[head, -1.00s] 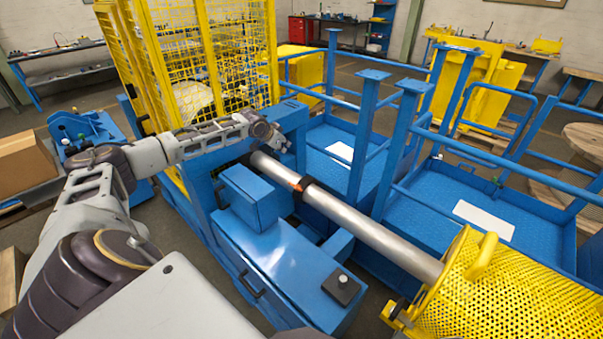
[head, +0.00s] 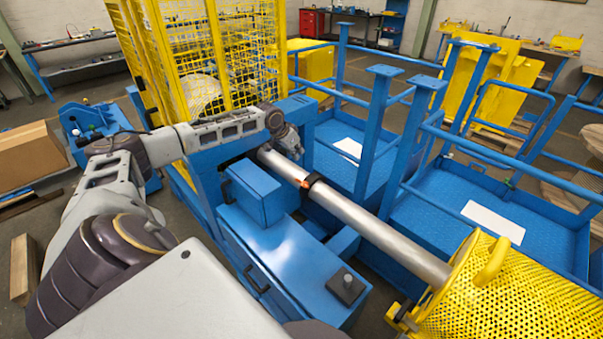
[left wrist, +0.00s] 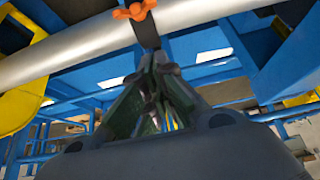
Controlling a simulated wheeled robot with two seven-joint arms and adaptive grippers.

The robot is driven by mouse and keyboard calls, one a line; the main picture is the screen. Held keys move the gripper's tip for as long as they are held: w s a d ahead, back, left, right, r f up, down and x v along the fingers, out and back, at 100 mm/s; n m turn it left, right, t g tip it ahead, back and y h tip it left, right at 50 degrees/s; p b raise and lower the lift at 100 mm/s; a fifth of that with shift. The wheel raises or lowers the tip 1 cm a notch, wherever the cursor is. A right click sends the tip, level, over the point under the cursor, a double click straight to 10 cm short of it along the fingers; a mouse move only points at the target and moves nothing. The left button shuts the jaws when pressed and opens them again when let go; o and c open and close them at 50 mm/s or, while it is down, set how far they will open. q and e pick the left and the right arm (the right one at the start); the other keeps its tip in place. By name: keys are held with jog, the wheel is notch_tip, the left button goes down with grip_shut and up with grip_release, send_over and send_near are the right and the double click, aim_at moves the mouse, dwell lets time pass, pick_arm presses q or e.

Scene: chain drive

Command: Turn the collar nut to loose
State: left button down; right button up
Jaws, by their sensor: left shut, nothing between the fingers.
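An orange winged collar nut (head: 306,184) sits on a dark collar (head: 313,180) around a long silver shaft (head: 375,229) in the head view. In the left wrist view the orange nut (left wrist: 134,10) is at the top edge, with the dark collar band (left wrist: 147,32) below it. My left gripper (head: 296,155) is beyond the shaft, near its far end and a short way from the nut. In the left wrist view my left gripper (left wrist: 160,62) is shut and empty, its fingertips just below the collar; I cannot tell whether they touch it. My right gripper is out of view.
A blue machine housing (head: 280,260) with a raised box stands left of the shaft. A yellow perforated guard (head: 520,295) covers the near end. Blue posts and rails (head: 375,130) rise to the right. A yellow mesh cage (head: 240,60) stands behind my left arm.

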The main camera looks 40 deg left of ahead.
pick_arm(q)
jog(key=shift+f, duration=0.1)
send_over(303, 184)
jog(key=w+a, duration=0.2)
jog(key=w, duration=0.2)
jog(key=shift+w+f+p, duration=0.2)
jog(key=shift+f+p, duration=0.25)
jog(key=shift+f, duration=3.7)
jog(key=shift+s+a+f+p, duration=0.2)
jog(key=shift+s+f+p, duration=0.4)
jog(key=shift+s+f, duration=0.85)
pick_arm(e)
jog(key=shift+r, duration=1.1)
pick_arm(q)
jog(key=shift+w+d, duration=0.1)
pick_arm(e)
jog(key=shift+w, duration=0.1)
